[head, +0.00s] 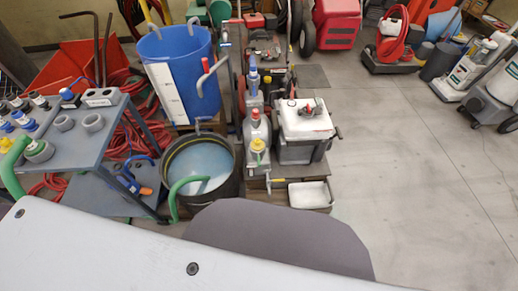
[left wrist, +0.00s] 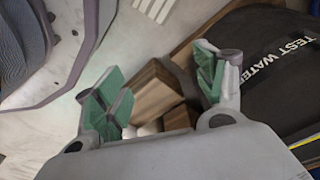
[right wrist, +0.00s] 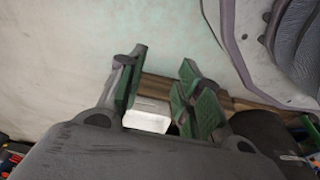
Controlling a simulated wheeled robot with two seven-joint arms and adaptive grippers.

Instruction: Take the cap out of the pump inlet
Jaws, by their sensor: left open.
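In the head view a row of grey units stands in the middle, with a blue top (head: 253,77), a red top (head: 255,114) and a yellow top (head: 258,145). Beside them is a grey box with a white lid (head: 305,118) and a small red and dark fitting on it. I cannot tell which part is the pump inlet or its cap. My left gripper (left wrist: 158,80) is open and empty, over wooden boards next to the black "TEST WATER" tub (left wrist: 270,55). My right gripper (right wrist: 160,82) has its fingers apart, with a white tray (right wrist: 148,115) visible below between them. Neither gripper shows in the head view.
A black tub of water (head: 235,185) stands left of the row, with a blue barrel (head: 185,60) behind it. A grey cart (head: 85,150) with caps and rings is at the left. The white tray (head: 310,195) lies in front.

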